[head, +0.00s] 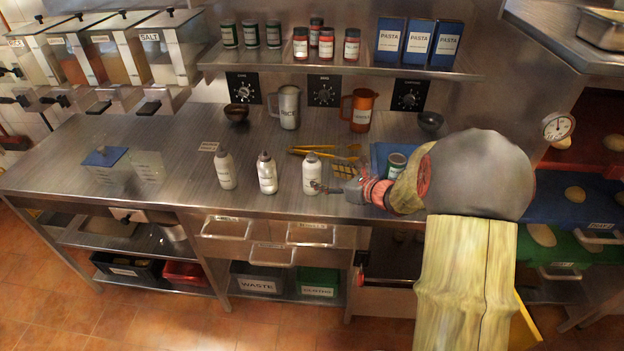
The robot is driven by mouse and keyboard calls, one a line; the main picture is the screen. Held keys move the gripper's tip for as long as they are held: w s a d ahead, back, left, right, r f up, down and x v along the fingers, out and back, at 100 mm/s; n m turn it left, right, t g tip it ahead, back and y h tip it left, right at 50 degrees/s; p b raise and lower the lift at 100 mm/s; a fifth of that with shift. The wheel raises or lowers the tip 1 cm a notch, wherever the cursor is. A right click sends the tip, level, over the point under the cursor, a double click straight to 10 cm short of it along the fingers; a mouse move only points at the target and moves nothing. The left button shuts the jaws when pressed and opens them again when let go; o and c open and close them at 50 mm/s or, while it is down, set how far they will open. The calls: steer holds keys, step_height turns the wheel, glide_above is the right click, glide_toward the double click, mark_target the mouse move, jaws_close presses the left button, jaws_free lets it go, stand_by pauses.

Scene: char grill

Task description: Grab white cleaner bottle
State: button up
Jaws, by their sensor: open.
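Three white bottles stand upright in a row near the front of the steel counter (120,195): a left one (225,171), a middle one (267,175) and a right one (311,176). Their labels are too small to read, so I cannot tell which is the cleaner. My gripper (322,188) is open beside the right bottle, at its lower right side. I cannot tell whether it touches the bottle or whether a finger is hidden behind it. My arm comes in from the right.
Yellow tongs (325,150) and a spatula (349,180) lie behind my gripper. A can (396,164) stands on a blue board near my wrist. A white jug (288,107) and an orange jug (361,109) stand further back.

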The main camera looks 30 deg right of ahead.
mark_target(318, 176)
steer(key=x, duration=0.2)
steer(key=b+x, duration=0.1)
steer(key=x, duration=0.1)
steer(key=b+x, duration=0.1)
steer(key=x, duration=0.1)
steer(key=shift+w+a, duration=0.2)
steer(key=shift+a, duration=0.15)
steer(key=shift+w+f, duration=0.15)
steer(key=shift+w, duration=0.4)
steer(key=shift+s, duration=0.1)
steer(key=c, duration=1.5)
steer(key=shift+c, duration=0.6)
